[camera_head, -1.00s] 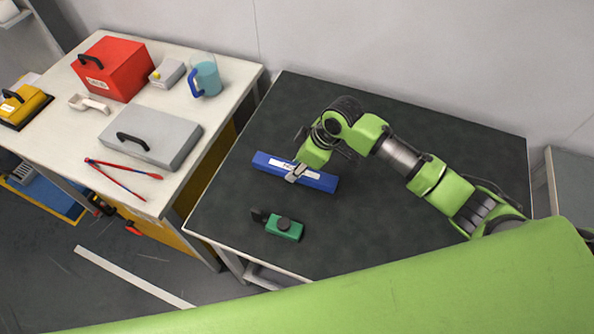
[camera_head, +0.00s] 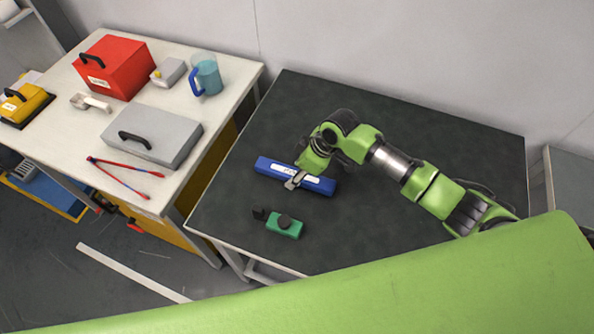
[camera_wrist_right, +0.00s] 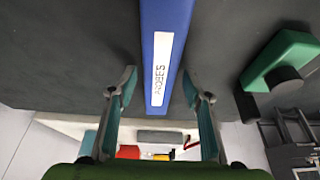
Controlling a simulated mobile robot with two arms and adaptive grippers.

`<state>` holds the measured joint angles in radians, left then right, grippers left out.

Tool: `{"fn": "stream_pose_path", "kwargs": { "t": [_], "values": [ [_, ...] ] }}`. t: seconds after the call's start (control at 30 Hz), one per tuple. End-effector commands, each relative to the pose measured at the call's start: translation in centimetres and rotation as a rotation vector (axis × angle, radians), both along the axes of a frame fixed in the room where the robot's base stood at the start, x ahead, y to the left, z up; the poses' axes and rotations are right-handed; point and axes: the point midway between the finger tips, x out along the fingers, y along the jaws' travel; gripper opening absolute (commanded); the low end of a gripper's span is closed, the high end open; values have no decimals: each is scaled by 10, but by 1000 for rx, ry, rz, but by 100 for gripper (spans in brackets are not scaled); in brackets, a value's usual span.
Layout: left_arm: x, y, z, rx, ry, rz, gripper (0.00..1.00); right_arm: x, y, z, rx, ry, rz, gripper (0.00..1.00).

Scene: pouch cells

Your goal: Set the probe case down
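The probe case is a long blue box (camera_head: 321,186) with a white label. It appears to lie flat on the dark table top (camera_head: 400,118), though I cannot fully make out its underside. My right gripper (camera_head: 293,180) is at the middle of the case, one finger showing on its near side. In the right wrist view the blue case (camera_wrist_right: 166,18) runs between the two spread fingers (camera_wrist_right: 158,82). A gap shows between the left finger and the case; the right finger is very close to it. My left gripper is not in view.
A green tool with a black knob (camera_head: 287,225) lies near the case, towards the front edge. The table is clear to the right and back. A white bench (camera_head: 75,135) at left holds a red box (camera_head: 120,70), a grey case (camera_head: 165,130) and a blue jug (camera_head: 207,77).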

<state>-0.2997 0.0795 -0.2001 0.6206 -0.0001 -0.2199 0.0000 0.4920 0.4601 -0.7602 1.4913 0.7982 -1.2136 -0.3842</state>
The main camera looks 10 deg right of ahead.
Motion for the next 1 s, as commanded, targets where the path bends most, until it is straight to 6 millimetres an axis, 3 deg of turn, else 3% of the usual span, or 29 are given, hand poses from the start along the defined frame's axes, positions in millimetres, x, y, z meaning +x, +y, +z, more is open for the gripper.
{"fn": "stream_pose_path", "kwargs": {
  "t": [0.27, 0.7, 1.0],
  "values": [
    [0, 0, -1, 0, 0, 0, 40, -2, -6, 18, 0, -4, 0, 45],
    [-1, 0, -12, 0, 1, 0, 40, -21, -33, 98, 0, -3, 0, 45],
    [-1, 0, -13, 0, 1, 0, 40, -26, -38, 114, 0, 2, -1, 45]
  ]
}}
